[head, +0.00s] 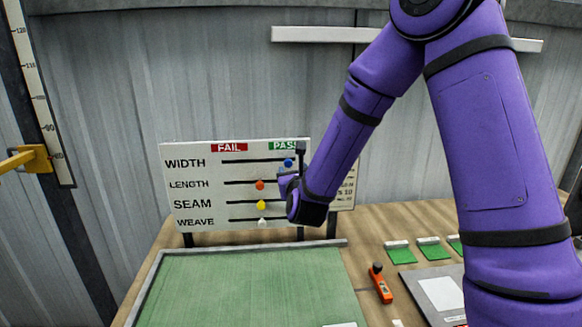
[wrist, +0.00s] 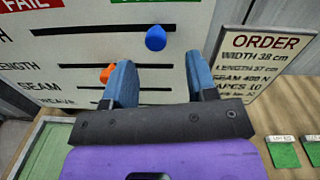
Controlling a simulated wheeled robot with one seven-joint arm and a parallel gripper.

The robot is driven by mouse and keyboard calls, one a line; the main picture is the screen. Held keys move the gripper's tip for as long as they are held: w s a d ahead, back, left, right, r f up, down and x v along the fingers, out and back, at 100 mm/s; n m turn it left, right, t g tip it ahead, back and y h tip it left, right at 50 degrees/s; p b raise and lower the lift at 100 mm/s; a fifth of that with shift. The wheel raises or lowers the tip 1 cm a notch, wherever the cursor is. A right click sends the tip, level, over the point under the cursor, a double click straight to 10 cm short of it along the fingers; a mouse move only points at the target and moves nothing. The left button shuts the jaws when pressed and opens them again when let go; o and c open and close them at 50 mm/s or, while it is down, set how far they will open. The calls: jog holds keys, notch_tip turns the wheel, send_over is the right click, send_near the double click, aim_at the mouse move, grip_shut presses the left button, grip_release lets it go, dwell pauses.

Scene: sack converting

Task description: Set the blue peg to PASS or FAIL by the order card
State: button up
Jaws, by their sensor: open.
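The white board (head: 190,216) has rows WIDTH, LENGTH, SEAM and WEAVE under red FAIL and green PASS headers. The blue peg (head: 288,162) is in the WIDTH slot near its right end, under PASS. It also shows in the wrist view (wrist: 156,38). My gripper (head: 289,182) is open and empty in front of the board. In the wrist view its two blue fingers (wrist: 162,78) stand apart, with the blue peg ahead between and beyond their tips, not held. The order card (wrist: 262,60) right of the board reads WIDTH 38 cm, LENGTH 37 cm, SEAM 400 N.
Orange (head: 260,185), yellow (head: 261,204) and white (head: 262,222) pegs sit mid-slot in the lower rows. A green mat (head: 240,285) lies before the board. An orange tool (head: 380,284) and green swatches (head: 400,254) lie to the right.

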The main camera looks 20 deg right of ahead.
jog(key=shift+s+a, duration=0.15)
jog(key=shift+s, duration=1)
jog(key=shift+s+a, duration=0.15)
jog(key=shift+s, duration=1)
jog(key=s+d+r+n+g+y, duration=0.1)
jog(key=s+r+n+g+y, duration=0.6)
jog(key=n, duration=1.2)
jog(key=s+d+r+n+g+h, duration=0.1)
jog(key=s+d+r+n+g, duration=0.1)
jog(key=s+n, duration=0.3)
jog(key=s+d+r+n+g+h, duration=0.1)
jog(key=s+n, duration=0.5)
jog(key=s, duration=0.6)
jog(key=s+d+r+n+g+h, duration=0.2)
jog(key=s+d+r+n, duration=0.1)
jog(key=s, duration=0.6)
jog(key=d+n, duration=0.1)
jog(key=n, duration=0.1)
jog(key=shift+s+d+n+g, duration=0.15)
jog(key=shift+s+n+g, duration=0.15)
jog(key=shift+n, duration=0.1)
